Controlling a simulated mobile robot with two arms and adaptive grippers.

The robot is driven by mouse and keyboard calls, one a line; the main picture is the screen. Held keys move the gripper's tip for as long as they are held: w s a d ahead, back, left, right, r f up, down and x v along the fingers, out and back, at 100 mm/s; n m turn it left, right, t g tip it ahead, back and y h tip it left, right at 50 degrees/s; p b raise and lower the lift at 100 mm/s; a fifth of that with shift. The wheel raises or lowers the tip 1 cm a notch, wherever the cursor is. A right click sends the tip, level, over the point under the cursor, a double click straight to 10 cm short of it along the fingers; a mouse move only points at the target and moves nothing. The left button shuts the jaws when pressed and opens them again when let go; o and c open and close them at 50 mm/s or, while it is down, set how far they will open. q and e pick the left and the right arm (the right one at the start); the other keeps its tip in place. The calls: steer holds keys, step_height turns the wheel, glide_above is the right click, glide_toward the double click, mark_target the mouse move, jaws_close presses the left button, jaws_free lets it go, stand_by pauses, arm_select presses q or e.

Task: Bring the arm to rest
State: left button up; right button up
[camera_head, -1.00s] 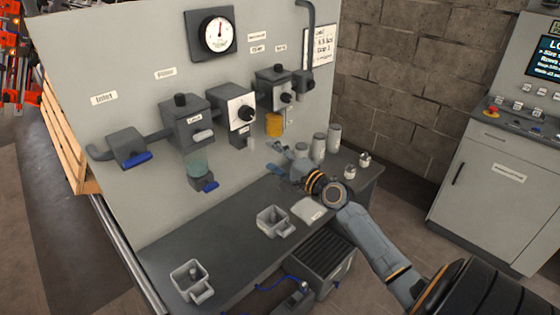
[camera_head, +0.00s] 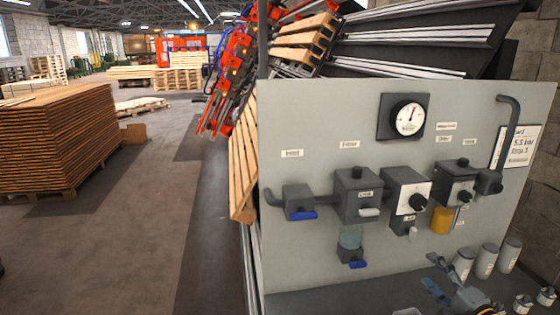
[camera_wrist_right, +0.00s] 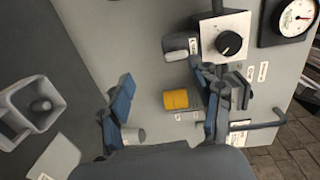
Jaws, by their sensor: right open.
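My right gripper (camera_head: 436,275) shows at the bottom right of the head view, with two blue-padded fingers spread apart. In the right wrist view the open fingers (camera_wrist_right: 165,98) stand left and right of a gap with nothing held between them. The yellow bowl (camera_head: 442,220) of the panel's right-hand unit hangs above the gripper in the head view, and it shows behind the gap in the wrist view (camera_wrist_right: 176,99), apart from the fingers. Most of my right arm is cut off by the lower edge. My left gripper is in neither view.
A grey panel (camera_head: 310,250) carries a gauge (camera_head: 408,118), a filter unit (camera_head: 357,193) and a regulator with a black knob (camera_head: 417,201). Grey canisters (camera_head: 487,260) stand on the bench beside the gripper. A stack of boards (camera_head: 65,140) stands left; the floor (camera_head: 130,240) between is clear.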

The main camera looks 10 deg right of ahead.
steer(key=s+a+f+n+g+y, duration=0.1)
steer(key=s+a+f+n+g, duration=0.35)
steer(key=s+a+f, duration=0.35)
steer(key=s+a+f+n+g+y, duration=0.25)
steer(key=a+f+n, duration=0.3)
steer(key=a, duration=0.35)
steer(key=s+a+f+n+g+h, duration=0.2)
steer(key=s+n+g+h, duration=0.15)
steer(key=s, duration=0.65)
steer(key=s+a+f+n+g+h, duration=0.2)
steer(key=s+a+n+g, duration=0.15)
steer(key=s, duration=0.65)
step_height(320, 180, down, 29)
steer(key=s+d+n+g+b, duration=0.1)
steer(key=s+b, duration=0.1)
steer(key=b, duration=0.1)
steer(key=s+d+f+g+b, duration=0.1)
steer(key=s+d+f, duration=0.2)
steer(key=s+f, duration=1.3)
steer(key=shift+f+b, duration=0.4)
steer(key=shift+f, duration=0.55)
